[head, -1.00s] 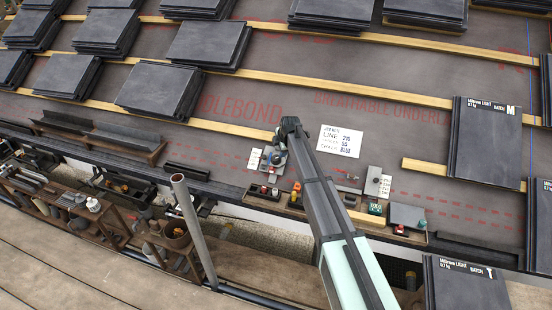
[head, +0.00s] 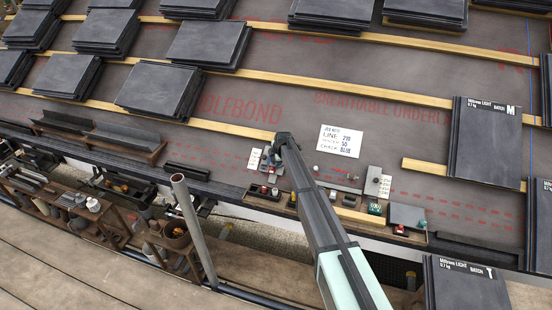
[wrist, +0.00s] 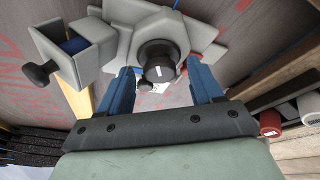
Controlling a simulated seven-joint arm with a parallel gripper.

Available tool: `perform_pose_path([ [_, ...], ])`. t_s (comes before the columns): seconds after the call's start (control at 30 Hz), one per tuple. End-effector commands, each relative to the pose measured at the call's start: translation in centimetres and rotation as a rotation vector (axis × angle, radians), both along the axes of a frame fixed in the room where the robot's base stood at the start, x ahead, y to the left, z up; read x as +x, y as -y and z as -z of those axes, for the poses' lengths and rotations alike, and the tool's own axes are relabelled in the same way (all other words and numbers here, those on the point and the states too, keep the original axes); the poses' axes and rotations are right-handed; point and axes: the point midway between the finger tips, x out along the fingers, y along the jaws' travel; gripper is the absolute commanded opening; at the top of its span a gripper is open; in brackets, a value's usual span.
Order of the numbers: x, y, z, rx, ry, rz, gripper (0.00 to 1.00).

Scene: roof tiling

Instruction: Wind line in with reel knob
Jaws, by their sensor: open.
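The grey reel (wrist: 108,42) fills the top of the wrist view. A round black knob (wrist: 158,72) with a small white mark stands out from its middle. A second, smaller black knob (wrist: 40,76) sticks out at the left of its body. My gripper (wrist: 161,80) is open, with one blue finger on each side of the central knob. I cannot tell whether either finger touches it. In the head view my gripper (head: 268,168) is low at the left end of the tool ledge, and my arm hides most of the reel there.
A white note card (head: 340,141) lies on the underlay right of my arm. A grey plate with a white label (head: 376,182) and small coloured items stand along the ledge. Slate stacks (head: 160,88) lie at upper left, and a metal pole (head: 192,225) rises at front.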

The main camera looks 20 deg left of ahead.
Motion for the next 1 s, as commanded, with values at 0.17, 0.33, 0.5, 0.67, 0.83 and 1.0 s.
perform_pose_path([
  [0.17,0.05,-0.04,0.13,0.0,0.0,0.0,0.65],
  [0.33,0.05,-0.02,0.11,0.0,0.0,0.0,0.6],
  [0.5,0.04,-0.02,0.09,0.0,0.0,0.0,0.44],
  [0.67,0.04,-0.02,0.09,0.0,0.0,0.0,0.29],
  [0.83,0.04,-0.01,0.09,0.0,0.0,0.0,0.12],
  [1.0,0.03,-0.01,0.09,0.003,0.0,0.004,0.1],
])
